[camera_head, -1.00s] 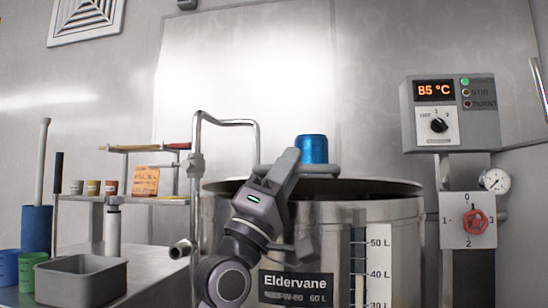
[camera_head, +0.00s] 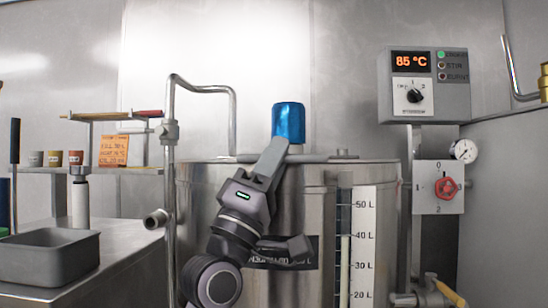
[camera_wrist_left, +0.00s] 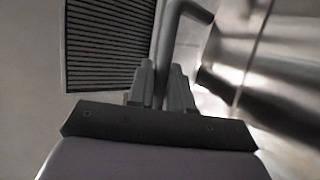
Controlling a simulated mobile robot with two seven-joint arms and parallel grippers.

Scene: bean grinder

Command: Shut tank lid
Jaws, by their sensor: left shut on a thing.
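The steel tank (camera_head: 360,225) stands in the middle of the head view with its lid (camera_head: 375,160) seen edge-on, lying nearly flat across the rim. No dark opening shows from this angle. A blue cylinder (camera_head: 288,122) stands above the lid. My left gripper (camera_head: 276,150) is at the front of the lid, below the blue cylinder. In the left wrist view its fingers (camera_wrist_left: 160,85) are closed around a bent grey bar (camera_wrist_left: 168,35), seemingly the lid's handle. The gripper hides part of the lid and the tank's label. My right gripper is not in view.
A bent steel pipe (camera_head: 171,130) rises just left of the tank. A grey tray (camera_head: 48,258) sits on the counter at left, below a small shelf of jars.

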